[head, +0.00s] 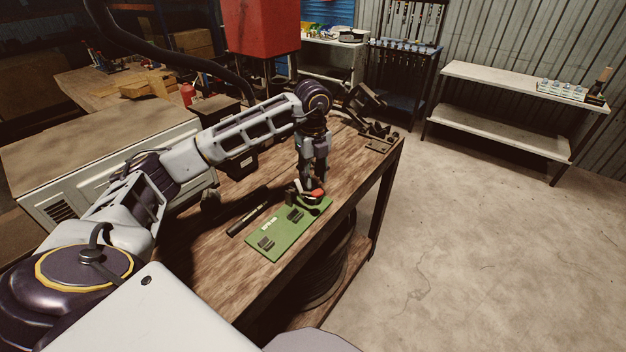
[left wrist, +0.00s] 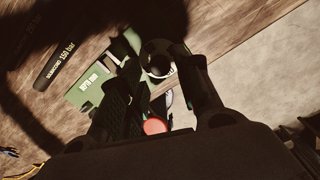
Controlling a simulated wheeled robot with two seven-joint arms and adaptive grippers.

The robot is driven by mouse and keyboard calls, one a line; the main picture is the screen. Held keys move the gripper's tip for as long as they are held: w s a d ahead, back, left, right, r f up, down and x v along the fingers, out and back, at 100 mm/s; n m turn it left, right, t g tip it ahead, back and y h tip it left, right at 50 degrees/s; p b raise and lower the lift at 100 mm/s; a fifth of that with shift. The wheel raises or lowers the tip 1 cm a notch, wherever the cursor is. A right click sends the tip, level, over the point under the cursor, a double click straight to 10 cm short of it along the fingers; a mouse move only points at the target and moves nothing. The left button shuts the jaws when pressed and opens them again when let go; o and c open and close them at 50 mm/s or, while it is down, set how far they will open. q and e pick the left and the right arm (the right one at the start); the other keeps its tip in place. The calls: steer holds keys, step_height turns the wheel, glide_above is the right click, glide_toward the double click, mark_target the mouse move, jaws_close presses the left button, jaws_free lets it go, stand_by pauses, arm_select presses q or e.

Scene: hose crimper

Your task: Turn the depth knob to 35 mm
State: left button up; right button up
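The green panel (head: 268,240) lies on the wooden bench and carries small dark blocks with pale labels. Its lettering, which seems to read "DEPTH MM", shows in the left wrist view (left wrist: 92,82). My left gripper (head: 312,186) points down over the panel's far end. A red part (head: 317,195) shows by its fingertips, and a red round part (left wrist: 154,126) shows between the fingers in the left wrist view. The knob's scale reading cannot be read. My right gripper is out of view.
A black tube (head: 247,219) lies on the bench left of the panel, with "150 bar" lettering in the left wrist view (left wrist: 62,58). Dark metal parts (head: 376,135) stand at the bench's far end. Open floor (head: 480,240) lies to the right.

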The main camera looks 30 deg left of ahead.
arm_select(q)
step_height(320, 180, up, 9)
steer(key=shift+r, duration=0.2)
stand_by(0.4)
steer(key=shift+r, duration=0.1)
stand_by(0.6)
step_height(320, 180, up, 5)
steer(key=p, duration=0.5)
glide_above(313, 184)
step_height(313, 184, up, 5)
steer(key=p, duration=0.5)
stand_by(0.3)
